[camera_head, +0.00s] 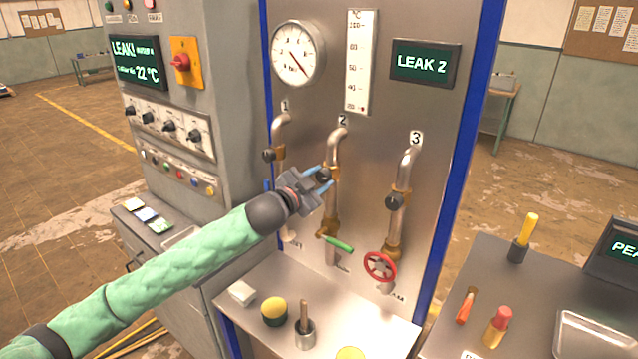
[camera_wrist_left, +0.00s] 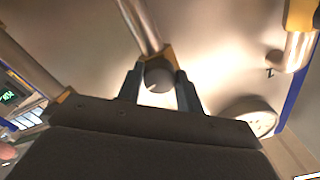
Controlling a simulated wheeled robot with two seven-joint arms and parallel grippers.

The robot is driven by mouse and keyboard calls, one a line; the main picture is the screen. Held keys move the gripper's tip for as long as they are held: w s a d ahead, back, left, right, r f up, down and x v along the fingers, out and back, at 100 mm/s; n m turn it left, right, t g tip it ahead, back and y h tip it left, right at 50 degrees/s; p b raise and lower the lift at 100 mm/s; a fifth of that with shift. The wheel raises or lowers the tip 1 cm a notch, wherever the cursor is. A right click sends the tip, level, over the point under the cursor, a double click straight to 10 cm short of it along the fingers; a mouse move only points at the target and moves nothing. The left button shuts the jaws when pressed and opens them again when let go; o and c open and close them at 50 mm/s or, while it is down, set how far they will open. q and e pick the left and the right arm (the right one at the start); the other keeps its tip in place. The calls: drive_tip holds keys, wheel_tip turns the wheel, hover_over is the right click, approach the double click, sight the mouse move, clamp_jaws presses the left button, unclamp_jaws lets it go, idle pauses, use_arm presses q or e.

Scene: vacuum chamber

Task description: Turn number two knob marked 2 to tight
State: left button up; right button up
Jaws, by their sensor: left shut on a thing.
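The number two knob (camera_head: 324,175) is a dark round knob on the middle brass-and-steel pipe (camera_head: 333,150), below the label 2 (camera_head: 342,119). My left gripper (camera_head: 322,178) is at this knob, with its blue-tipped fingers on either side of it. In the left wrist view the knob (camera_wrist_left: 158,76) sits between the two dark fingers of my left gripper (camera_wrist_left: 160,90), and a pale mark shows on its face. The gripper is shut on it. A display (camera_head: 425,63) reads LEAK 2. My right gripper is not in view.
Knob 1 (camera_head: 269,155) and knob 3 (camera_head: 394,202) sit on the neighbouring pipes. A green lever (camera_head: 338,244) and a red wheel (camera_head: 380,266) are lower down. A shelf (camera_head: 375,318) below holds a yellow-topped item (camera_head: 274,311) and a metal cup (camera_head: 305,335).

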use_arm(q)
drive_tip(key=shift+m, duration=1)
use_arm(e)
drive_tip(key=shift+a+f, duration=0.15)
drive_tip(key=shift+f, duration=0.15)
use_arm(q)
drive_tip(key=o, duration=1)
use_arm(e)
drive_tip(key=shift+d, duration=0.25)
use_arm(q)
drive_tip(key=shift+s+a+b, duration=0.1)
drive_tip(key=shift+b, duration=0.3)
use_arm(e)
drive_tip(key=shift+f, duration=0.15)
use_arm(q)
drive_tip(key=shift+s+a+f, duration=0.15)
drive_tip(key=shift+s+a, duration=0.05)
drive_tip(key=shift+s, duration=0.05)
drive_tip(key=shift+b+v, duration=1.95)
drive_tip(key=shift+v, duration=1.5)
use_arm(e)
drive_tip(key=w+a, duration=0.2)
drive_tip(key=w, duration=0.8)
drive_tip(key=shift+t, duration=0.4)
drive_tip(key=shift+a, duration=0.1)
